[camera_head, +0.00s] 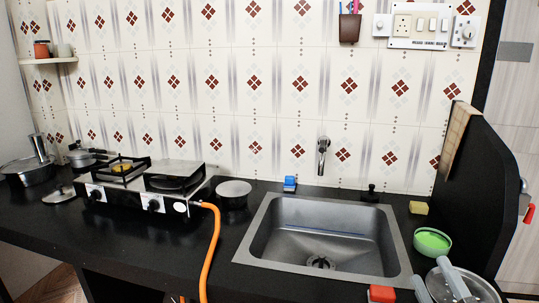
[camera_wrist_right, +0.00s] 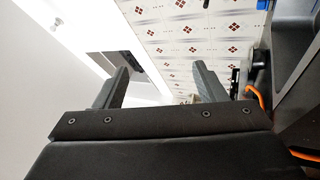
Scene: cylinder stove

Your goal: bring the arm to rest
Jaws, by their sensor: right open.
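My right gripper (camera_head: 429,269) shows at the bottom right of the head view as two grey fingers. The fingers stand apart in front of a round metal pot (camera_head: 478,288). In the right wrist view the gripper (camera_wrist_right: 160,67) is open, with nothing between its fingers. The tiled wall and a pale surface show beyond it there. Whether the fingers touch the pot cannot be told. My left gripper is in neither view.
A steel sink (camera_head: 262,243) is set in the black counter (camera_head: 60,222). A red block (camera_head: 382,293), a green bowl (camera_head: 432,241) and a yellow sponge (camera_head: 418,208) lie near the right fingers. A gas stove (camera_head: 122,197) with an orange hose (camera_head: 212,250) stands left.

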